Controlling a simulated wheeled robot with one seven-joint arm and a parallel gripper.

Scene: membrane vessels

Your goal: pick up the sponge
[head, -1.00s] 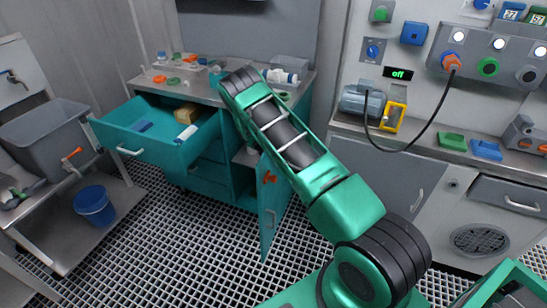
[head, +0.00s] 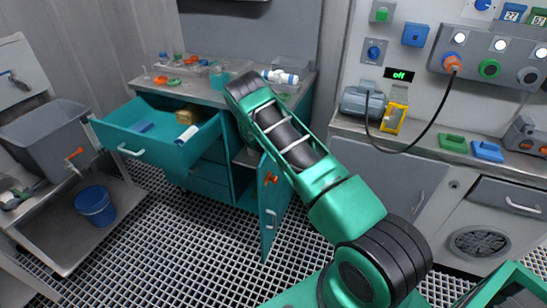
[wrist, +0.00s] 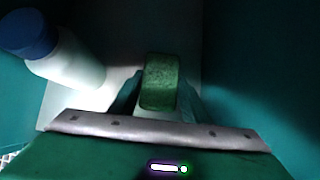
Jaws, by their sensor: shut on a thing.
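The sponge (wrist: 160,78) is a green block in the middle of the wrist view. It stands between the two fingers of my gripper (wrist: 158,98), which is shut on it. A pale surface lies behind it, with teal walls on both sides. In the head view my arm reaches to the teal cabinet (head: 205,172), and its own links hide my gripper and the sponge.
A white bottle with a blue cap (wrist: 62,52) stands close to the left of the sponge. The teal cabinet door (head: 270,210) hangs open beside my arm. A teal drawer (head: 155,148) is pulled out at left, holding several items.

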